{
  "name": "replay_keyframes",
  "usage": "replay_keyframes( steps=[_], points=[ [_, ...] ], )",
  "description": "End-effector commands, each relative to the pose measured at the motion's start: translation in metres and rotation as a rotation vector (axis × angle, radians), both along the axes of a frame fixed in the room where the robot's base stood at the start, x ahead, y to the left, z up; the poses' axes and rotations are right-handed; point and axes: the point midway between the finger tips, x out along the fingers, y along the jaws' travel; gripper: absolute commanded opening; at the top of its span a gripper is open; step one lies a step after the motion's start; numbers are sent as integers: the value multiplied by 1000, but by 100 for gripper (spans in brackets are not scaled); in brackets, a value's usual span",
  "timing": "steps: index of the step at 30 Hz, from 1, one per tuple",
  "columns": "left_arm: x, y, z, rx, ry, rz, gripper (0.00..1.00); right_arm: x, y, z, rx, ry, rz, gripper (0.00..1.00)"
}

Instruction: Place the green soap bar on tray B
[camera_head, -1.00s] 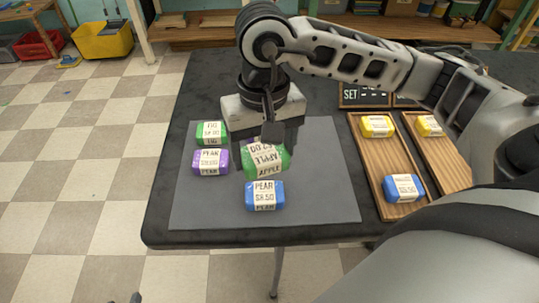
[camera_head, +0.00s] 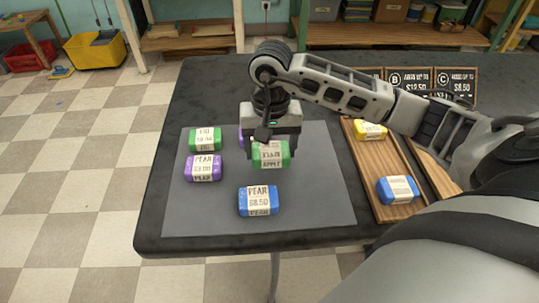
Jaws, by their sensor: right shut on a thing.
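My right gripper (camera_head: 270,146) is shut on a green soap bar (camera_head: 270,155) with a white label reading APPLE, over the grey mat. I cannot tell whether the bar is clear of the mat. Another green bar (camera_head: 205,139), labelled FIG, lies at the mat's back left. A wooden tray (camera_head: 366,170) on the right holds a yellow bar (camera_head: 371,131) and a blue bar (camera_head: 398,190). A second wooden tray (camera_head: 436,176) beside it is mostly hidden by my right arm. Black signs marked B (camera_head: 408,82) and C (camera_head: 456,83) stand behind. My left gripper is out of view.
On the grey mat (camera_head: 310,205) lie a purple bar (camera_head: 202,168), a blue PEAR bar (camera_head: 258,201) and another purple bar (camera_head: 241,137), partly hidden by my gripper. The mat's front right is clear. My arm passes over the trays' back part.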

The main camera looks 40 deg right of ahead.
Motion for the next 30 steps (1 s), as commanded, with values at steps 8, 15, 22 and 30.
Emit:
replay_keyframes(
  steps=[8,15,22,30],
  points=[
    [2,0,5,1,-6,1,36,7,-3,-29,2,5,0,47],
    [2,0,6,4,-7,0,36,8,-3,-41,0,-1,1,47],
    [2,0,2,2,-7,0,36,8,-3,-45,-1,-2,2,47],
    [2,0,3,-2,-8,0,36,8,-3,-44,-1,-1,2,94]
  ],
)
